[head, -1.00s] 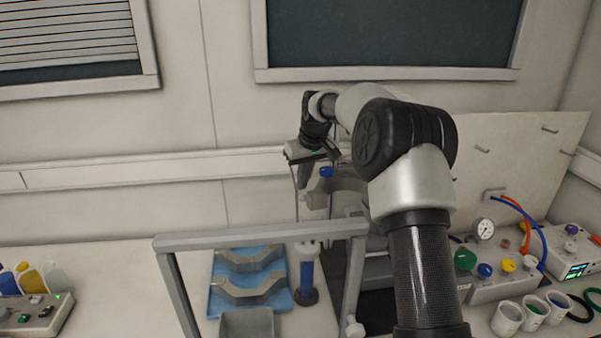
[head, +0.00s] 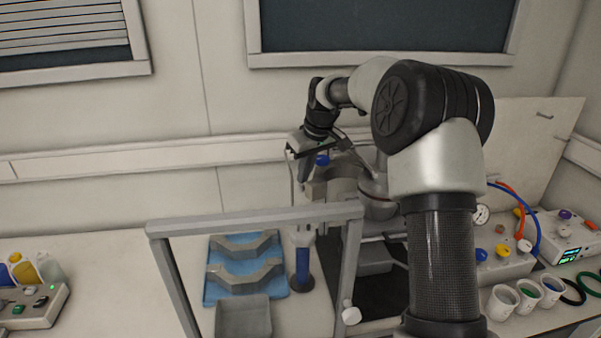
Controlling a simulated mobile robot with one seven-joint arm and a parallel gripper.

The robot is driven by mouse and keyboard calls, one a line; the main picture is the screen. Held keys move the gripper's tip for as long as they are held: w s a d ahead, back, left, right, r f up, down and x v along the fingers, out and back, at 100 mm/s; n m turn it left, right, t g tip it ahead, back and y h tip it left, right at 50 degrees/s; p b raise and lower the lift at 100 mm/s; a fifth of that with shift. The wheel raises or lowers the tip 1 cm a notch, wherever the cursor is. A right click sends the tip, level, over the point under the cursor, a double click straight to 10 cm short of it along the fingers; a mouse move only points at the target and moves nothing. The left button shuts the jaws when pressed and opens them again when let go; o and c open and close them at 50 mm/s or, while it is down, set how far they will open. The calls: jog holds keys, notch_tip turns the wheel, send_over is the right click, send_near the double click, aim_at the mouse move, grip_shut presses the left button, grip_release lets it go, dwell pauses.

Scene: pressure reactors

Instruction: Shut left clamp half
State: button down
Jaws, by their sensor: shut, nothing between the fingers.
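A grey curved metal piece (head: 335,183), which looks like the left clamp half, stands at the left side of the grey reactor vessel (head: 376,192). My arm hides much of the vessel and whatever is on its right. My gripper (head: 301,181) points down just left of this piece, with a blue knob (head: 322,160) close by. The gripper is shut and empty. It is small in the picture, and I cannot tell whether it touches the piece. I cannot see how far the clamp half stands from the vessel's rim.
A grey frame (head: 250,223) stands in front. Behind it are a blue mat (head: 215,290) with two grey bracket-shaped pieces, a grey bin (head: 243,318) and a blue-bodied column (head: 303,265). A gauge (head: 481,215) and cups (head: 527,292) are at the right. The left counter is partly clear.

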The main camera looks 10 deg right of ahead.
jog(key=s+d+n+g+y+b, duration=0.1)
jog(key=s+d+n, duration=0.4)
jog(key=s+d, duration=0.3)
jog(key=shift+s+n+y+b, duration=0.3)
jog(key=shift+s+n+b, duration=0.1)
jog(key=shift+s, duration=0.95)
jog(key=shift+r, duration=0.1)
